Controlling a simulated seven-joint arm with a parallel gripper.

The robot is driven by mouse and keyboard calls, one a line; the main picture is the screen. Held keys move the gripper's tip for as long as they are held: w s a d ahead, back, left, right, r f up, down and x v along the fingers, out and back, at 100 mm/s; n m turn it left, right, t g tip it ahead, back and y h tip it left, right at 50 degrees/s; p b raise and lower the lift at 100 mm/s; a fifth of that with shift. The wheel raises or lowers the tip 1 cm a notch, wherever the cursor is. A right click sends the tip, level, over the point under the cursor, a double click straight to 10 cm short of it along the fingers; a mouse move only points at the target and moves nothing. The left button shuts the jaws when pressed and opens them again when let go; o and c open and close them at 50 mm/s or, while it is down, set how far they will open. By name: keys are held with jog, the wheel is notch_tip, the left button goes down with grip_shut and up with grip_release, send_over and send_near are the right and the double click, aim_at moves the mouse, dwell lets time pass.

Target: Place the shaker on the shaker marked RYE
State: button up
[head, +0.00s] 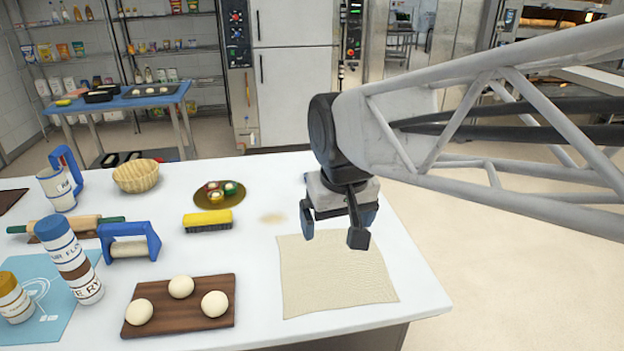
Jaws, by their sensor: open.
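A white shaker with a blue lid (68,250) stands on top of a second white shaker (88,291) with a brown top and the letters RYE on its side. The two are stacked in line and touching, at the left of the white table. Letters on the upper shaker are only partly readable. The stack leans left in the picture, and I cannot tell whether that is only the camera angle. My gripper (335,228) is open and empty above the right part of the table, well apart from the stack.
A yellow-lidded shaker (15,300) stands on a blue mat (50,326) beside the stack. A dough board (188,322), blue-handled roller (129,250), yellow brush (208,221) and rolling pin (90,222) are close by. A beige cloth (335,280) lies below my gripper.

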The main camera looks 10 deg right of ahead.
jog(key=s+d+f+m, duration=0.1)
jog(key=s+d+f, duration=0.4)
jog(key=s, duration=0.4)
jog(key=shift+d+m, duration=0.3)
jog(key=shift+d, duration=0.2)
jog(key=shift+f, duration=0.1)
dwell(0.5)
